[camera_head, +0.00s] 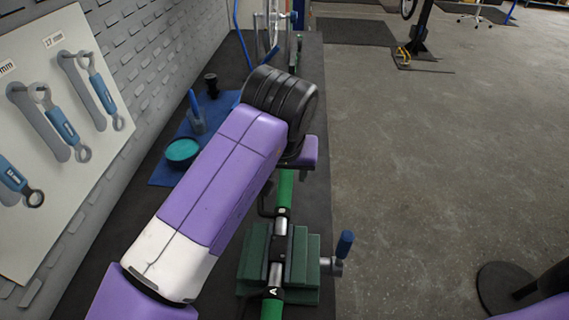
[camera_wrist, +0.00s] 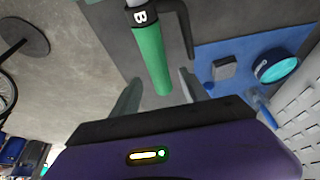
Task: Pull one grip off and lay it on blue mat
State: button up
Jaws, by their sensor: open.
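A handlebar is clamped in a green vise (camera_head: 252,262) on the bench. Its far green grip (camera_head: 285,187) shows just beyond the vise; the near grip (camera_head: 271,309), by a band marked A, is cut off by the frame edge. In the wrist view the green grip by the band marked B (camera_wrist: 151,60) points towards my gripper (camera_wrist: 157,92). My gripper is open and empty, its fingers on either side of the grip's end in the picture; the depth is unclear. My arm hides the fingers in the head view. The blue mat (camera_head: 163,172) lies left of the handlebar.
A teal-filled round tin (camera_head: 182,152), a blue-handled tool (camera_head: 195,112) and a small black part (camera_head: 211,85) are on or by the mat. A black lever (camera_wrist: 184,25) sits beside the grip. The vise handle (camera_head: 344,244) sticks out right. A wrench board (camera_head: 60,110) stands left.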

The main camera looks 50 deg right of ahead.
jog(key=shift+x, duration=1.25)
grip_shut()
jog(key=c, duration=0.7)
grip_release()
grip_shut()
jog(key=shift+w+d+p, duration=0.25)
jog(key=shift+w+d, duration=0.35)
jog(key=shift+d, duration=0.35)
jog(key=shift+w+d+p, duration=0.25)
jog(key=shift+w+d, duration=0.4)
jog(key=shift+d, duration=0.25)
